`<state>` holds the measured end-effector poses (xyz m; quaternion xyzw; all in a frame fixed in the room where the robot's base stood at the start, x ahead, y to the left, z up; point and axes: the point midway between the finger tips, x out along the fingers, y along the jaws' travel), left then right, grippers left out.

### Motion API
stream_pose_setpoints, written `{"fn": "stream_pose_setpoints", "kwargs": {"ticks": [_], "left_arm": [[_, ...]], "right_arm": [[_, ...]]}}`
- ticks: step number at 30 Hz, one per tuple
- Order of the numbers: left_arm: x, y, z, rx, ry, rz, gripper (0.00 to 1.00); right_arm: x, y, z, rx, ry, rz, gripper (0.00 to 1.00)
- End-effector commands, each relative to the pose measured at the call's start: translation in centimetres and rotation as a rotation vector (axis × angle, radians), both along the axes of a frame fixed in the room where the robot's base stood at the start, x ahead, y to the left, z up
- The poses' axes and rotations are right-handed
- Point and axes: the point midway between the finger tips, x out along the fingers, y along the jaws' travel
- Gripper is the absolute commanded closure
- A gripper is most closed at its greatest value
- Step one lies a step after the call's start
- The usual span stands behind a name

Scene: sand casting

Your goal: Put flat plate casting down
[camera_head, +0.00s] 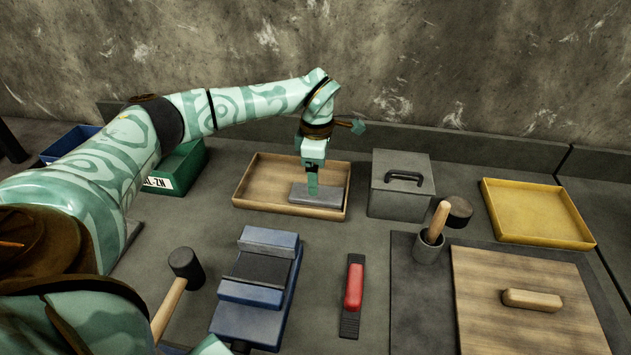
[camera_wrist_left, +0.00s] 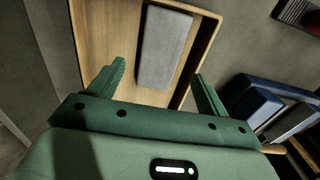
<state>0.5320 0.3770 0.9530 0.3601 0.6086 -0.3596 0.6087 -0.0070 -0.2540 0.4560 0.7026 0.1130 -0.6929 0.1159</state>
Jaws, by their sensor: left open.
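The flat plate casting (camera_head: 316,196) is a grey slab lying in the right part of a shallow wooden tray (camera_head: 262,204). My left gripper (camera_head: 312,184) is over the plate in the head view, pointing down. In the left wrist view the plate (camera_wrist_left: 165,48) lies between and beyond the two green fingers of my left gripper (camera_wrist_left: 158,85). The fingers are spread wide, with a visible gap on each side of the plate. The tray (camera_wrist_left: 105,35) also shows there. My right gripper is not in view.
A grey lidded box (camera_head: 400,190) stands right of the tray, and a green bin (camera_head: 185,165) stands left. A blue vise (camera_head: 258,275), a red-handled tool (camera_head: 353,290) and a mallet (camera_head: 180,275) lie in front. A yellow tray (camera_head: 530,235) is far right.

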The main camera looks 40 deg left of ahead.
Motion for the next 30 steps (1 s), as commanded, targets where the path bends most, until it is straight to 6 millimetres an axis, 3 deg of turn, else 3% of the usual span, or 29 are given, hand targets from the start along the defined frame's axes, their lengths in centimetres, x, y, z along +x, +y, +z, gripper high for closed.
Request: {"fn": "stream_pose_setpoints", "kwargs": {"ticks": [1,3,9,30], "left_arm": [[0.0,0.0,1.9,0.000,-0.006,0.000,0.22],[0.0,0.0,3.4,0.000,-0.004,0.000,0.22],[0.0,0.0,6.3,0.000,-0.001,0.000,0.22],[0.0,0.0,6.8,0.000,0.001,0.000,0.22]], "right_arm": [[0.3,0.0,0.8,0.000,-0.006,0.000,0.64],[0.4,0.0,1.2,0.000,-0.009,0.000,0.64],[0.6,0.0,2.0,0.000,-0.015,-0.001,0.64],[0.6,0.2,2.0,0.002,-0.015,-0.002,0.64]]}}
